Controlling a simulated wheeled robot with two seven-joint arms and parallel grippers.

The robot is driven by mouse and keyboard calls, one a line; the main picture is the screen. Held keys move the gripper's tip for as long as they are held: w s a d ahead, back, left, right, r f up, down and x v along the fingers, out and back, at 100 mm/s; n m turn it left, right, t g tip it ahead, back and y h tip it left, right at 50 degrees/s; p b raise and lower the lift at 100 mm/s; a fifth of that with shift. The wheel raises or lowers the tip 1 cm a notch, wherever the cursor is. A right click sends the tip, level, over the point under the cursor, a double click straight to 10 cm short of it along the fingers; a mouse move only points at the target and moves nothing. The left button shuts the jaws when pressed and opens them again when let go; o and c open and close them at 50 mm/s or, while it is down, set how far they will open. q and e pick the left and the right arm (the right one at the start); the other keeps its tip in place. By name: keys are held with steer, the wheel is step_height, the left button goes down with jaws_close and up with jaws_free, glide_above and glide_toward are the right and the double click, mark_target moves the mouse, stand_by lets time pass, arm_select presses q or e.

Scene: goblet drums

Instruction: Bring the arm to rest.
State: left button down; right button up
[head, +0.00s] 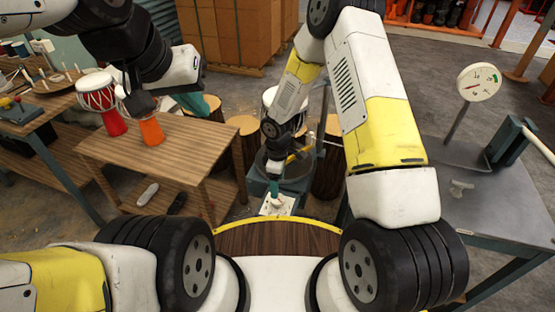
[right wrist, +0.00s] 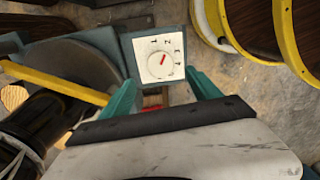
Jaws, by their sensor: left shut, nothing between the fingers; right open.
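My left gripper (head: 194,101) is at the upper left of the head view, its teal fingers partly hidden by the white wrist. It is shut and empty, above the back edge of a wooden table (head: 185,150). My right arm reaches down the middle of the head view. My right gripper (head: 275,187) is low there, close to a white dial panel (head: 272,209). In the right wrist view my right gripper (right wrist: 163,97) has its teal fingers apart. The dial (right wrist: 160,58) with a red pointer shows just beyond them. I cannot tell whether the fingers touch it.
At right, a metal table (head: 500,205) carries a round gauge (head: 479,82). Stumps (head: 243,126) and cartons (head: 236,32) stand behind.

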steer(key=s+d+r+m+t, duration=0.15)
steer(key=d+r+m, duration=0.3)
steer(key=r, duration=0.95)
steer(key=d+r+m+t, duration=0.25)
steer(key=d+r, duration=0.25)
steer(key=r, duration=0.8)
steer(key=s+d+r+m+t+y, duration=0.1)
steer(key=s+d+r+m, duration=0.1)
steer(key=s+r+m, duration=0.2)
steer(key=s+d+r+m+t+y, duration=0.1)
steer(key=s+d+r+m, duration=0.1)
steer(key=s+r, duration=0.9)
steer(key=s+m, duration=0.1)
steer(key=s, duration=0.1)
steer(key=shift+s+d+m, duration=0.4)
